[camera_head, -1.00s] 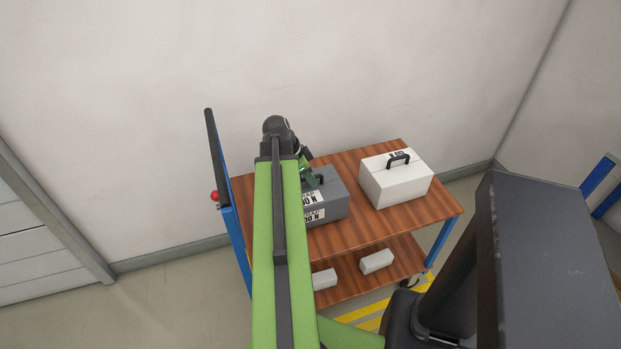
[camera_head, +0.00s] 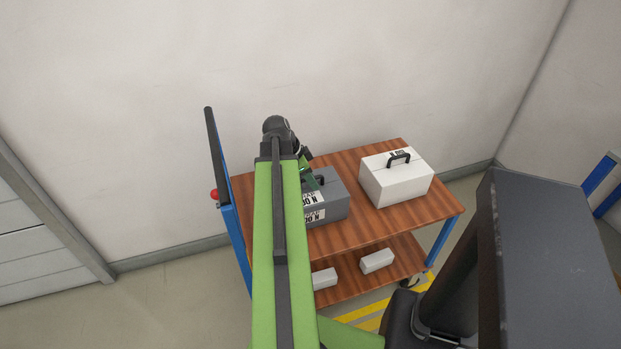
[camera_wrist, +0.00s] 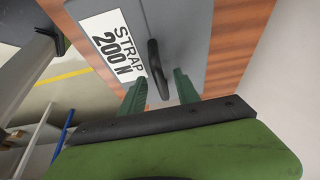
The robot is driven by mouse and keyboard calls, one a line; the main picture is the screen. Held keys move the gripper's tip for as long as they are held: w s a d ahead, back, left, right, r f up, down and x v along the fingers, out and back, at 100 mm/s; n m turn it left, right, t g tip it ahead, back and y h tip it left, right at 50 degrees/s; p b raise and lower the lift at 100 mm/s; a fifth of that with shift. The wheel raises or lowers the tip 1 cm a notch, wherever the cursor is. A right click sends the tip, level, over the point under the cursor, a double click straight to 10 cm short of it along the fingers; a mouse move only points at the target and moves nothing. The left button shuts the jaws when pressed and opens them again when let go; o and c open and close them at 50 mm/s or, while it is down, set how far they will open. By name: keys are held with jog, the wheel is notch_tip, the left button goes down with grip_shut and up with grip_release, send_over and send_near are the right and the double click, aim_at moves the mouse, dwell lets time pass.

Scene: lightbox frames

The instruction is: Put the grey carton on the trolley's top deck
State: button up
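The grey carton (camera_head: 334,207) sits on the brown wooden top deck (camera_head: 365,232) of the trolley, left of a white carton. It has a dark handle on its lid and a white label; in the wrist view the carton (camera_wrist: 188,18) shows the label text STRAP 200 N. My gripper (camera_wrist: 160,77) is open, its two green fingers standing on either side of the handle (camera_wrist: 155,65), with a gap visible beside it. In the head view my arm hides the carton's left part and most of the gripper.
A white carton (camera_head: 395,186) with a black handle stands on the right of the top deck. Two small pale blocks (camera_head: 376,261) lie on the lower deck (camera_head: 350,289). The trolley's dark push handle (camera_head: 216,155) rises at left, and a wall (camera_head: 400,70) stands behind.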

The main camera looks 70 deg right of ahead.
jog(key=p+v, duration=1.5)
jog(key=v, duration=0.2)
jog(key=shift+r, duration=0.2)
